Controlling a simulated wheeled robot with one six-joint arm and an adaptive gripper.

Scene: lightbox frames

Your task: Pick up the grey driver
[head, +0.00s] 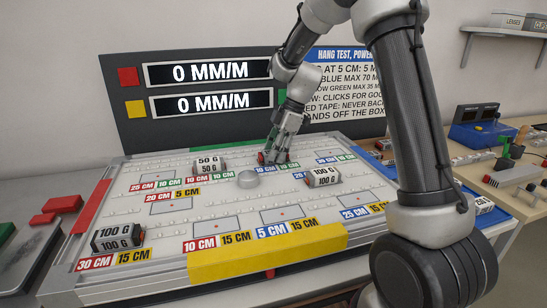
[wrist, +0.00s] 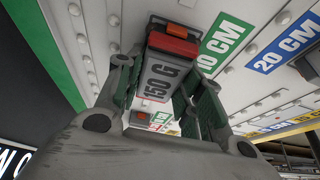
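A grey block marked 150 G, the grey driver as far as I can tell (wrist: 160,82), has a red-orange end and sits between my fingers in the wrist view. My gripper (head: 276,158) is low over the far middle of the white board in the head view, where it mostly hides the block and only a red-orange part shows at its left. In the wrist view my gripper (wrist: 162,88) has one finger on each side of the block. The fingers are close to its sides, and I cannot tell whether they touch it.
Grey blocks marked 50 G (head: 208,166) and 100 G (head: 322,177) stand near my gripper on the board. Another 100 G block (head: 117,237) is at front left. A yellow bar (head: 265,255) lines the front edge. A dark display panel (head: 125,120) stands behind.

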